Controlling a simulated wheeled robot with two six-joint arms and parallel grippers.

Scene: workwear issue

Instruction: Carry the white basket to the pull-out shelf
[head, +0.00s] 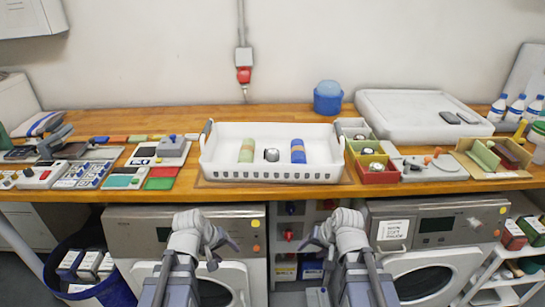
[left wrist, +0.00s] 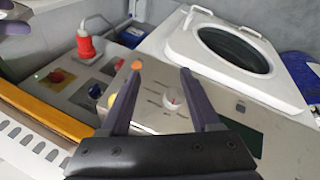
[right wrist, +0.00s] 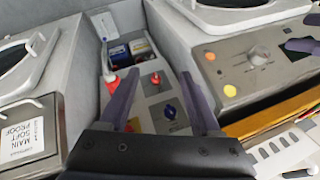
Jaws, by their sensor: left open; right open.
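The white basket (head: 270,174) stands upright on the wooden counter in the head view. It holds a green roll (head: 247,150), a small silver and dark object (head: 271,155) and a blue roll (head: 298,151). Its slotted side shows at the edge of the left wrist view (left wrist: 30,146) and the right wrist view (right wrist: 288,148). My left gripper (head: 226,252) and right gripper (head: 311,250) are open and empty, below and in front of the counter edge, apart from the basket. I cannot pick out a pull-out shelf for certain.
Two washing machines (head: 186,222) (head: 438,222) stand under the counter, with a narrow unit (head: 310,214) between them. Trays and boards crowd the counter left of the basket. Open boxes (head: 376,175) stand close to its right, and a large white tray (head: 410,115) lies behind them.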

